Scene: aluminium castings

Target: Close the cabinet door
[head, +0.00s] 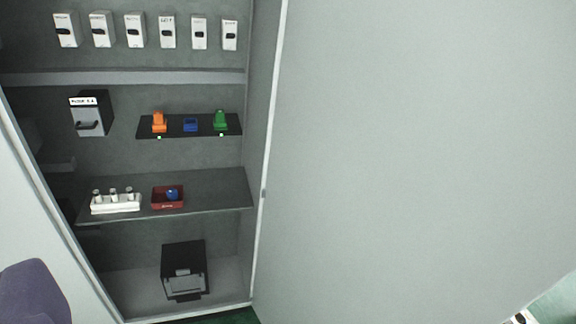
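The cabinet (185,78) stands open on the left half of the view, its inside and shelves showing. A large plain pale grey panel (420,150) fills the right half. It meets the cabinet's right front edge along a slanting white strip and looks like the door swung wide open. No handle shows on it. Another pale panel (25,200) borders the opening at the lower left; I cannot tell whether it is a second door or the cabinet's side. My gripper is not in view.
Inside are a row of white boxes (167,31), a grey handled box (90,115), orange (159,122), blue and green items, a white rack (115,203), a red tray (157,203) and a black box (184,270). A purple rounded shape (32,292) is at lower left. Green floor shows below.

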